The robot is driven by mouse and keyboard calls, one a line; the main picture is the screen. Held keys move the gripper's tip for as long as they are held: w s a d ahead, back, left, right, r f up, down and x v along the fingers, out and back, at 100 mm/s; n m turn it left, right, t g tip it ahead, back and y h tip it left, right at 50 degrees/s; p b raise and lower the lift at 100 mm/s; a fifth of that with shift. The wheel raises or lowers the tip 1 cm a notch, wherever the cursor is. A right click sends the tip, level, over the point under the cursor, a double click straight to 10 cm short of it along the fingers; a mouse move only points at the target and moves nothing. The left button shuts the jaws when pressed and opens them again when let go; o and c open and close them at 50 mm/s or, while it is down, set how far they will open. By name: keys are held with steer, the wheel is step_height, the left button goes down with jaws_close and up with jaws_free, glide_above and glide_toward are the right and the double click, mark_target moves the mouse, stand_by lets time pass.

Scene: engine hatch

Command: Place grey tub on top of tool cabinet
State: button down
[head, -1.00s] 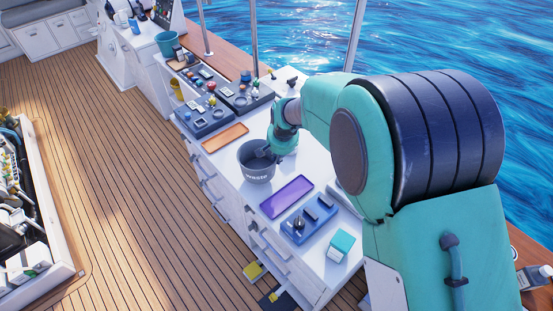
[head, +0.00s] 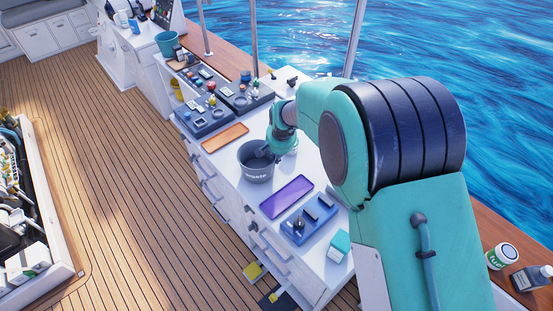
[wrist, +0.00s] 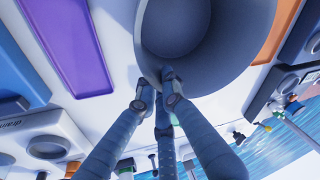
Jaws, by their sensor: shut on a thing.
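The grey tub (head: 256,170), with white lettering on its side, is upright at the white tool cabinet's top (head: 308,166), between an orange tray and a purple tray. I cannot tell whether its base touches the top or hangs slightly above it. My gripper (head: 263,153) is shut on the tub's rim on the side toward the arm. In the wrist view, the fingers (wrist: 168,86) meet at the wall of the tub (wrist: 222,60), with the white surface around it. The tub's underside is hidden.
The orange tray (head: 225,137) lies beyond the tub and the purple tray (head: 286,197) nearer. A blue holder (head: 308,219) and a teal-and-white box (head: 339,246) stand at the near end. Dark organisers (head: 207,118) fill the far end. Wooden deck lies left.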

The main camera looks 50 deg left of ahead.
steer(key=shift+f, duration=0.35)
steer(key=shift+f, duration=0.1)
steer(key=c, duration=1.9)
jaws_free()
steer(key=shift+f, duration=0.1)
steer(key=v, duration=1.2)
steer(key=shift+p, duration=0.45)
